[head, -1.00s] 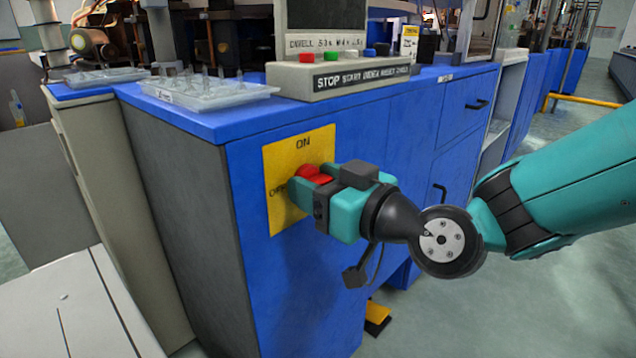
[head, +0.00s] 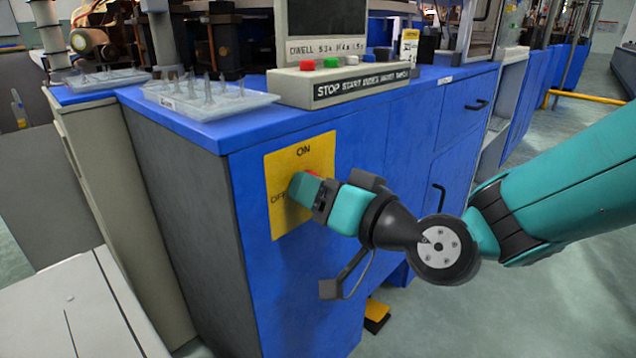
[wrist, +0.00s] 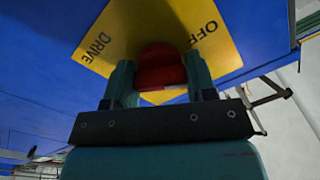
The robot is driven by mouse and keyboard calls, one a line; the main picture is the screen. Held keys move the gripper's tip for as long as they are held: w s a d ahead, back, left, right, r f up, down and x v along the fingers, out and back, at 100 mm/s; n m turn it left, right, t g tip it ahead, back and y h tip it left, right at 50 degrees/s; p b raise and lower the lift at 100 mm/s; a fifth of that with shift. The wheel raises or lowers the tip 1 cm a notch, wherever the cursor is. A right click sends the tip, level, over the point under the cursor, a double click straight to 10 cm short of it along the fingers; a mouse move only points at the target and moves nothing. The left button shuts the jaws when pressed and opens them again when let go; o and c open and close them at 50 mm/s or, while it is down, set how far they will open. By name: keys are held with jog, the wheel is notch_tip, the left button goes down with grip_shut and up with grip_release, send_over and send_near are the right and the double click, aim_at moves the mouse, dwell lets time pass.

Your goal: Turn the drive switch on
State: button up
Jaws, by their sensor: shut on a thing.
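The red drive switch handle (wrist: 160,68) sits on a yellow plate (head: 313,152) on the blue cabinet front. The plate reads ON at the top and OFF at the left; the wrist view also shows DRIVE. My gripper (wrist: 160,75) is shut on the handle, with one finger on each side of it. In the head view, my gripper (head: 305,184) hides most of the handle, and only a sliver of red (head: 314,173) shows. I cannot tell the exact angle of the handle.
A control box (head: 340,86) with colored buttons stands on the blue cabinet top (head: 205,127). A clear tray of pointed glass pieces (head: 205,100) lies left of it. Drawer handles (head: 478,104) stick out at the right. The floor in front is open.

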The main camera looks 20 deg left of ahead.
jog(key=m+p, duration=0.3)
jog(key=m, duration=0.3)
jog(key=shift+r+m, duration=0.1)
jog(key=shift+m, duration=0.2)
jog(key=m+p, duration=0.3)
jog(key=m, duration=0.2)
jog(key=shift+m, duration=0.3)
jog(key=o, duration=0.9)
jog(key=shift+o, duration=0.2)
jog(key=b+v, duration=1.6)
jog(key=v, duration=0.1)
jog(key=shift+d+b, duration=0.2)
jog(key=shift+b, duration=0.2)
